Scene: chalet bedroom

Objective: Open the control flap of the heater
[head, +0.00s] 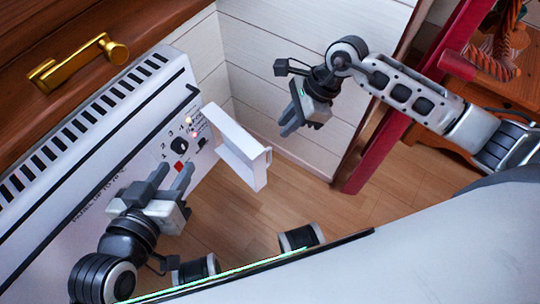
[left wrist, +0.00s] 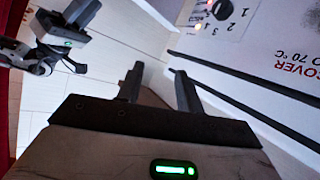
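The white heater (head: 95,150) stands diagonally at the left in the head view. Its control flap (head: 238,148), a white panel with a raised rim, stands swung out from the right end of the heater, so the control panel is uncovered. The panel's black dial (head: 180,145), numbers, lights and red switch show; the dial also shows in the left wrist view (left wrist: 221,10). My left gripper (head: 175,172) is open and empty, just below the dial and left of the flap. My right gripper (head: 291,122) is beyond the flap, apart from it; its finger gap is unclear.
A wooden drawer front with a brass handle (head: 80,62) is above the heater. A white plank wall (head: 255,50) stands behind. A red post (head: 385,145) and wooden furniture (head: 510,135) are at the right. Wooden floor (head: 290,205) lies open below the flap.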

